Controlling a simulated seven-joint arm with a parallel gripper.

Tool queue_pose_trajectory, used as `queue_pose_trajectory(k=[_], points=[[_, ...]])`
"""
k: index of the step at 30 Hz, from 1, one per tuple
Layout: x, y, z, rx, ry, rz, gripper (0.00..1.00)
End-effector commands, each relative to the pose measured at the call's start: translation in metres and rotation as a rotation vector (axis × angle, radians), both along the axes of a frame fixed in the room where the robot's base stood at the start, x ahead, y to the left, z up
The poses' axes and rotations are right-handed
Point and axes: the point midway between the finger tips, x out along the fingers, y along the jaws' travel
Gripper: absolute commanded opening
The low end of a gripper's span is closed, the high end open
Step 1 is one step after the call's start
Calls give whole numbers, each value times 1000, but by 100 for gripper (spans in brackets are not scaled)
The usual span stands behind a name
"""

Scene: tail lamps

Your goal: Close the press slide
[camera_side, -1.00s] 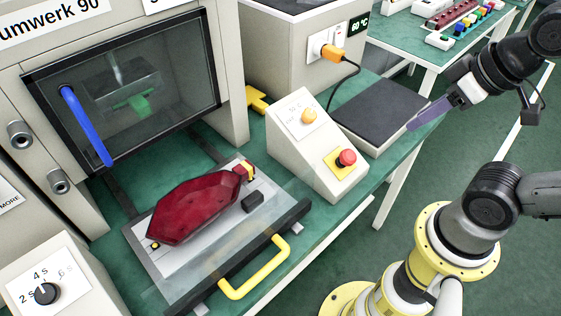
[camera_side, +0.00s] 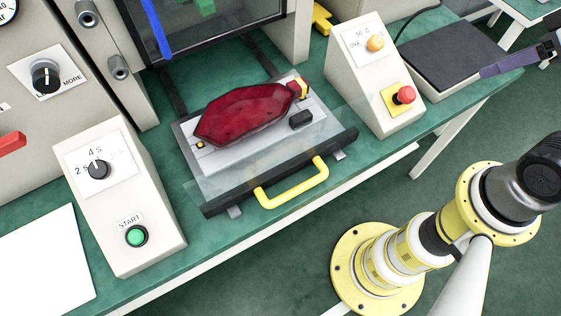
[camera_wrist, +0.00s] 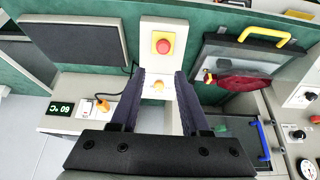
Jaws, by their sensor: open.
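The press slide (camera_side: 184,135) is a grey plate on rails, pulled out in front of the press in the side view. It has a dark front bar (camera_side: 225,198) and a yellow handle (camera_side: 292,187). A dark red tail lamp lens (camera_side: 245,113) lies on it. In the wrist view the yellow handle (camera_wrist: 263,34) and red lens (camera_wrist: 243,84) are at upper right. My gripper (camera_wrist: 160,78) is open and empty, its dark fingers framing the button box from above.
A sloped box with a red stop button (camera_side: 403,94) stands right of the slide. A dark flat plate (camera_side: 450,52) lies beyond it. A timer box with a green START button (camera_side: 136,237) stands at left.

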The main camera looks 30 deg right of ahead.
Motion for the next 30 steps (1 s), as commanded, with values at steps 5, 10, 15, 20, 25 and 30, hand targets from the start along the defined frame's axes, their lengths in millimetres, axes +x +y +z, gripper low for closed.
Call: queue_pose_trajectory(k=[5,10,15,20,25,30], points=[[4,1,2,72,-18,-125,52],[25,9,16,307,-80,-437,52],[55,33,19,586,-57,-740,52],[84,71,12,824,50,-1001,52],[105,134,-14,1000,245,-1279,52],[95,211,-63,989,451,-1460,52]])
